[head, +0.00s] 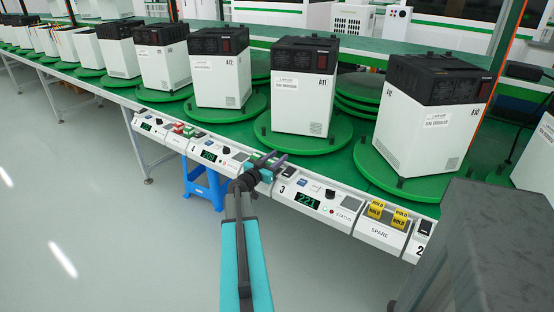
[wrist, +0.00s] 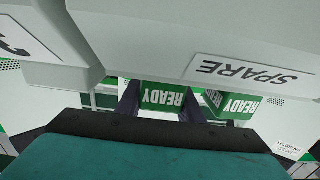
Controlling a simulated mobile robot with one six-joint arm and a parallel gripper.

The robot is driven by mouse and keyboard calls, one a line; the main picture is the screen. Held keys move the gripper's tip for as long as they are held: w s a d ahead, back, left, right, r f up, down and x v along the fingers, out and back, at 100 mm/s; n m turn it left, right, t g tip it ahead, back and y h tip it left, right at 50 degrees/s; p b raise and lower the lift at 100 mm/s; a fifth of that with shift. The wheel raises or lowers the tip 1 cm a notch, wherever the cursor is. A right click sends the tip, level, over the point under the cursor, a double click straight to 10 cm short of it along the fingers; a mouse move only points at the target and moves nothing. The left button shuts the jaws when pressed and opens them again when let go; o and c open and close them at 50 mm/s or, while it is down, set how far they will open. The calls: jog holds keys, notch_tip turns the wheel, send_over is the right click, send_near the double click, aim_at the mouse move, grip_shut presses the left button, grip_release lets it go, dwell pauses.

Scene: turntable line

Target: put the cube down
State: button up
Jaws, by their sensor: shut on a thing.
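My gripper (head: 278,160) is over the panel strip, around the join between the panels marked 4 and 3, in the head view. In the wrist view its dark fingers (wrist: 160,103) are closed on either side of a green cube (wrist: 161,96), whose READY label shows upside down.
Two yellow HOLD cubes (head: 388,213) sit on the SPARE panel (head: 380,233). Red and green blocks (head: 186,130) sit on a panel further left. White machines with black tops (head: 303,85) stand on green turntables (head: 320,143) behind. A blue stool (head: 203,185) is below.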

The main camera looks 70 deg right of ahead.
jog(key=shift+f, duration=0.1)
jog(key=o, duration=1.1)
jog(key=shift+r+p, duration=0.25)
jog(key=shift+p, duration=0.05)
jog(key=shift+a, duration=0.1)
jog(key=b+v, duration=0.2)
jog(key=v, duration=0.9)
jog(key=shift+w+a, duration=0.15)
jog(key=shift+a, duration=0.25)
jog(key=shift+f, duration=0.15)
